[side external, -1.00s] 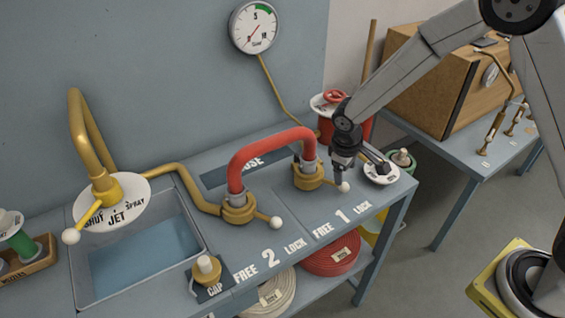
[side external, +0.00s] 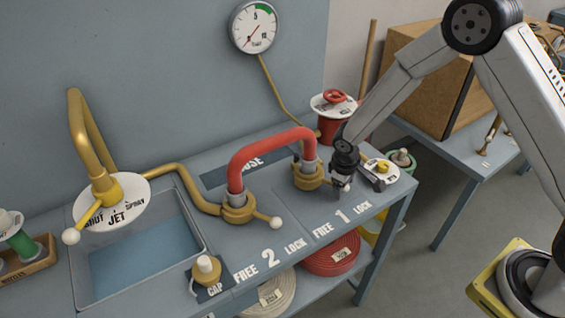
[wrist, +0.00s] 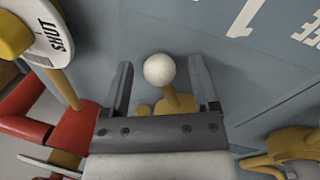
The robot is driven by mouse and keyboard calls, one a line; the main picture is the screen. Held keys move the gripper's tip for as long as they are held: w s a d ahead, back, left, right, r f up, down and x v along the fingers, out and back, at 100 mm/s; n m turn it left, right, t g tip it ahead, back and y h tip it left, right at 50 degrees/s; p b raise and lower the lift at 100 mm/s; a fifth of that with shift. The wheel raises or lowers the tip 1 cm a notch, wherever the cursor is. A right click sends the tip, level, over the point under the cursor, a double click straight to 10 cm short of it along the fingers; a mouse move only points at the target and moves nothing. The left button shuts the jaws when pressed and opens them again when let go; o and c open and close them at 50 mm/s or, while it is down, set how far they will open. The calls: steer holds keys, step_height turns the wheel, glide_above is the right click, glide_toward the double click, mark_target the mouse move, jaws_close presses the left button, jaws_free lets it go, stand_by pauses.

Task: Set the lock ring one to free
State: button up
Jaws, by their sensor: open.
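Lock ring one (side external: 308,180) is a brass collar at the right foot of the red hose (side external: 272,142), behind the FREE 1 LOCK lettering. Its lever points toward the LOCK side. In the wrist view the white ball knob (wrist: 159,69) tops the brass lever (wrist: 176,100). My gripper (side external: 343,191) is low over the bench at this lever. In the wrist view its open jaws stand on either side of the knob, with a gap on both sides. The ring itself is hidden below my gripper there, and the knob is mostly hidden in the side view.
Close to the right of my gripper is a white dial (side external: 384,170) with a yellow handle, marked SHUT in the wrist view (wrist: 47,38). Lock ring two (side external: 239,208) is to the left, its lever pointing right. A red valve (side external: 335,104) stands behind.

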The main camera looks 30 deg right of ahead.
jaws_close()
stand_by(1.3)
